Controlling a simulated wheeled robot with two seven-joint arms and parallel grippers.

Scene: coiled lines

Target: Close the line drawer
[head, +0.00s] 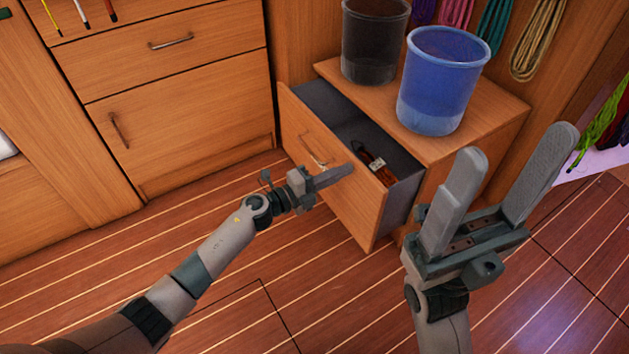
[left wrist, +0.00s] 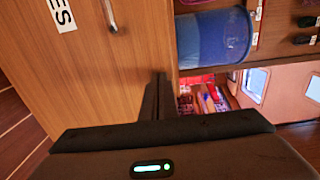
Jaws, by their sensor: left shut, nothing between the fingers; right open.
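The line drawer (head: 345,205) stands open, pulled out of the low wooden cabinet (head: 500,112). Its front has a metal handle (head: 313,150), which also shows in the left wrist view (left wrist: 110,16). A dark red item with a pale tag (head: 375,163) lies inside. My left gripper (head: 346,172) is shut and empty, its fingertips at the drawer front, right of the handle. In the left wrist view its fingers (left wrist: 159,84) overlap the front near its edge; contact is unclear. My right gripper (head: 518,150) is open and empty, in front of the cabinet's right side.
A blue bucket (head: 440,85) and a dark bucket (head: 372,45) stand on the cabinet top. Coiled lines (head: 538,35) hang behind. Another wooden cabinet (head: 190,110) with closed fronts stands at the left. The plank floor (head: 300,285) in front is clear.

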